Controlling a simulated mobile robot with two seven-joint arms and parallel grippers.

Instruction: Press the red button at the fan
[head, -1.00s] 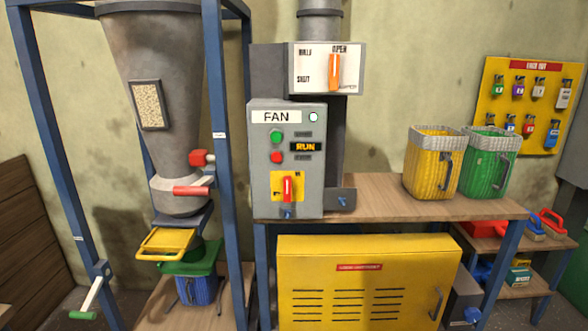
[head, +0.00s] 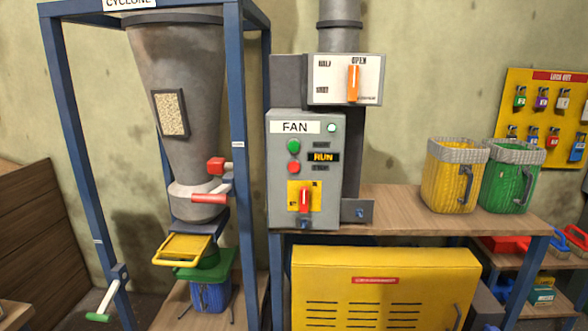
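The grey fan control box (head: 275,185), labelled FAN, stands upright in the middle of the head view, at the left end of a wooden bench. Its red button (head: 293,167) sits directly below a green button (head: 293,146). A display (head: 323,157) beside them reads RUN. A small round lamp (head: 331,127) at the top right of the box looks pale with a green rim. A red rotary switch (head: 304,199) on a yellow plate is lower on the box, its handle upright. Neither of my grippers shows in the head view.
A damper panel (head: 319,93) with an orange lever at OPEN is above the box. A blue frame (head: 241,140) with the grey cyclone (head: 175,60) stands left. Yellow (head: 447,190) and green (head: 507,190) buckets are on the bench (head: 395,200) right. A yellow cabinet (head: 335,272) is below.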

